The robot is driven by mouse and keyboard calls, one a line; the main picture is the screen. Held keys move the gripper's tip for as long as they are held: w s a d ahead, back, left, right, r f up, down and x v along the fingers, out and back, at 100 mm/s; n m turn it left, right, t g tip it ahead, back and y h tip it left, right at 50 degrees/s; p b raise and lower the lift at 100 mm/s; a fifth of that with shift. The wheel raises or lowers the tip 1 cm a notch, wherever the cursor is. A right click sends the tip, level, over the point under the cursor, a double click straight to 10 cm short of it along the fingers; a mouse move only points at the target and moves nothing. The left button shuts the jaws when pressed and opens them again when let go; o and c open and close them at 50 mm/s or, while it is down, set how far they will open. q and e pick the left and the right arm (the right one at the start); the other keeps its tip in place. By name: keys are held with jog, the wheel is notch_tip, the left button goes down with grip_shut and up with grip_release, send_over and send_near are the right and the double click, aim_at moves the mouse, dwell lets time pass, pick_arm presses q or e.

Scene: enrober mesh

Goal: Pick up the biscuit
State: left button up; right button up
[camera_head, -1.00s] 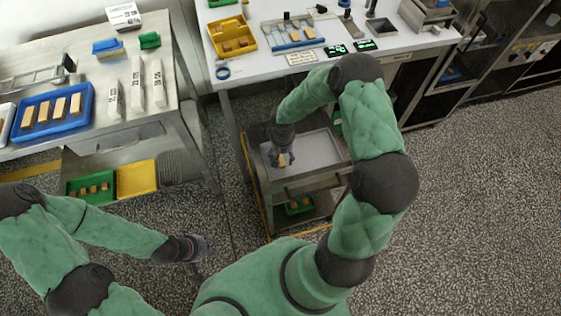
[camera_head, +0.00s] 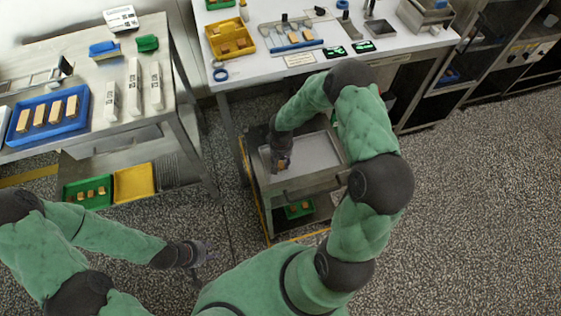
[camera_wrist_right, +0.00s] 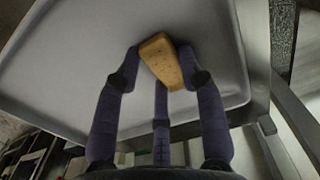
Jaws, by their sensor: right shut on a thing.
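The tan, block-shaped biscuit (camera_wrist_right: 162,60) is between the fingers of my right gripper (camera_wrist_right: 161,68) in the right wrist view. The fingers are shut on it, with one on each side and another below in the picture. In the head view the right gripper (camera_head: 281,160) is low over the grey tray (camera_head: 315,155) on the cart, with a bit of the biscuit (camera_head: 282,165) showing. I cannot tell whether the biscuit touches the tray. My left gripper (camera_head: 203,250) is over the floor at lower left, apart from everything, too small to judge its fingers.
The tray's raised rim (camera_wrist_right: 235,60) is near the biscuit. A white table (camera_head: 300,65) with a yellow bin (camera_head: 209,42) stands behind the cart. At left, a steel table (camera_head: 90,85) holds a blue tray (camera_head: 83,112) of tan bars.

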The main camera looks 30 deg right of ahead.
jog(key=shift+r, duration=0.5)
notch_tip(320, 180, up, 2)
jog(key=shift+w+r+p, duration=0.1)
jog(key=shift+r+p, duration=0.05)
jog(key=shift+p, duration=0.75)
jog(key=s+d+r+p, duration=0.2)
jog(key=d+r+p, duration=0.1)
jog(key=d+r, duration=0.3)
jog(key=s+d+r+p, duration=0.2)
jog(key=d+r, duration=0.2)
jog(key=d, duration=0.4)
notch_tip(320, 180, up, 8)
jog(key=n+p, duration=0.1)
jog(key=p, duration=0.1)
send_over(281, 162)
jog(key=d, duration=0.2)
jog(key=a+r+n+b, duration=0.1)
jog(key=a, duration=1.1)
jog(key=shift+w+a+b, duration=0.25)
jog(key=shift+w+b, duration=0.05)
jog(key=shift+b, duration=0.05)
